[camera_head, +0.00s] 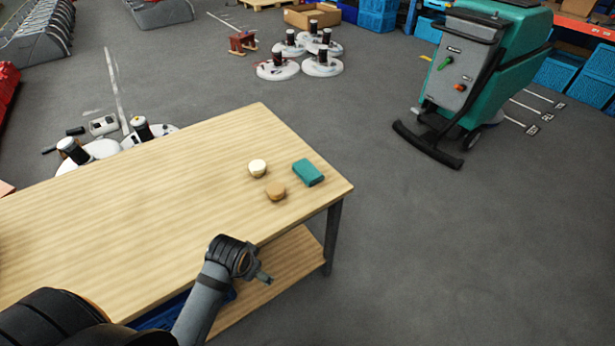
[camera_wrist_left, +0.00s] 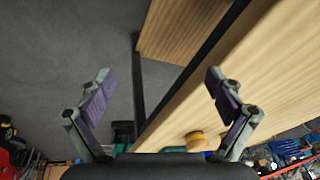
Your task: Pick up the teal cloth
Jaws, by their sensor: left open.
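The teal cloth (camera_head: 308,172) is a small folded block lying flat near the right end of the wooden table (camera_head: 120,210). My left gripper (camera_head: 262,276) is in front of the table's near edge, well apart from the cloth and nearer to me. In the left wrist view, its two fingers (camera_wrist_left: 159,72) are spread wide with nothing between them. My right gripper does not show.
A cream round item (camera_head: 257,168) and a tan round item (camera_head: 276,192) sit left of the cloth; the tan one also shows in the wrist view (camera_wrist_left: 195,139). A lower shelf (camera_head: 270,280) lies under the tabletop. A green scrubber machine (camera_head: 485,75) stands beyond open floor.

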